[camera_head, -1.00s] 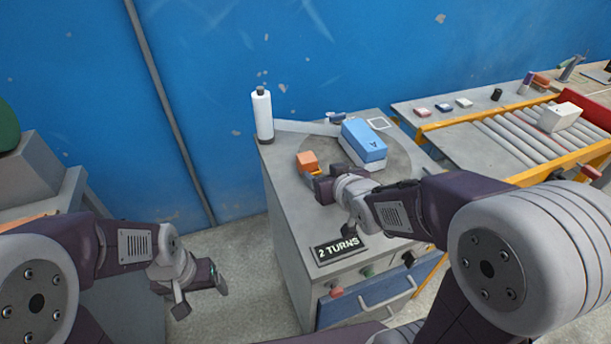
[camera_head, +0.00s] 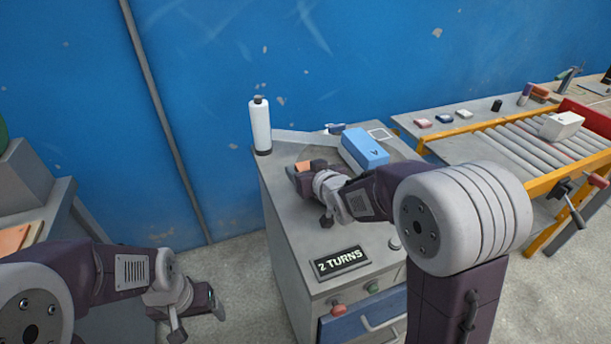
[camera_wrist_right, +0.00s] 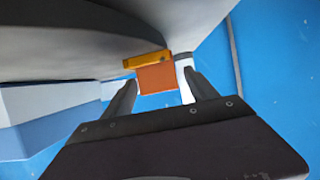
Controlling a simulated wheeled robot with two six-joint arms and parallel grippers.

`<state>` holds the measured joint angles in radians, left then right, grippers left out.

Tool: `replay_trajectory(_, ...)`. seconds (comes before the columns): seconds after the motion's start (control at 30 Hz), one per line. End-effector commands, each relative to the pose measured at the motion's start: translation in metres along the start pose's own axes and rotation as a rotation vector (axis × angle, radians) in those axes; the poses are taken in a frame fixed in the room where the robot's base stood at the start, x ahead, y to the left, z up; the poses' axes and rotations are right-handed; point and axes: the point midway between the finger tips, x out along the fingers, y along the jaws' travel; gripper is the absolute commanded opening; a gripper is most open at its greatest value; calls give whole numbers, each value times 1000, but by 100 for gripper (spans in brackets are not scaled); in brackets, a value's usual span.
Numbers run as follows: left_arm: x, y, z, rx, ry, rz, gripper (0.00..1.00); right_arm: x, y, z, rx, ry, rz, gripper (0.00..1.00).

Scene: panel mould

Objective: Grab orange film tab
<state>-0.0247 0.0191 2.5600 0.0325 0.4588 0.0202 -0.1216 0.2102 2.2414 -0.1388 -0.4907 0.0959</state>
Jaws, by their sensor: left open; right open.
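The orange film tab (camera_head: 304,167) is on the grey cabinet top, at the end of the pale film strip (camera_head: 303,137) side, partly hidden behind my right gripper. My right gripper (camera_head: 305,171) is open beside it. In the right wrist view the orange tab (camera_wrist_right: 156,77) shows between and just beyond the two open fingers of my right gripper (camera_wrist_right: 160,88); I cannot tell whether they touch it. My left gripper (camera_head: 200,315) is open and empty, low at the left, away from the cabinet.
A white film roll (camera_head: 260,126) stands upright at the cabinet's back left corner. A blue box (camera_head: 364,148) sits right of my right gripper. A "2 TURNS" sign (camera_head: 342,260) lies at the cabinet's front. A roller conveyor (camera_head: 525,140) stands at the right.

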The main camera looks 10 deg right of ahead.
Motion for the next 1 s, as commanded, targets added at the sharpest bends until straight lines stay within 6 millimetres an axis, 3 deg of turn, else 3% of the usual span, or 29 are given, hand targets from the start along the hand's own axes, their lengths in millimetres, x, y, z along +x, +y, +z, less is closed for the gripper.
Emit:
replay_trajectory(0.23, 0, 0, 0, 0, 0, 0, 80, 4, 0, 0, -1, 0, 0, 67)
replay_trajectory(0.4, 0, 0, 0, 0, 0, 0, 80, 3, 0, 0, -1, 0, 0, 20)
replay_trajectory(0.47, 0, 0, 0, 0, 0, 0, 80, 3, 0, 0, -1, 0, 0, 3)
replay_trajectory(0.5, 0, 0, 0, 0, 0, 0, 80, 3, 0, -1, -1, 1, 0, 0)
replay_trajectory(0.77, -2, 0, 0, 0, 0, 0, 80, 2, 0, -5, -1, 2, 0, 0)
replay_trajectory(1.0, -22, 0, -2, 0, 0, 0, 80, -15, 0, -46, -1, 6, 0, 0)
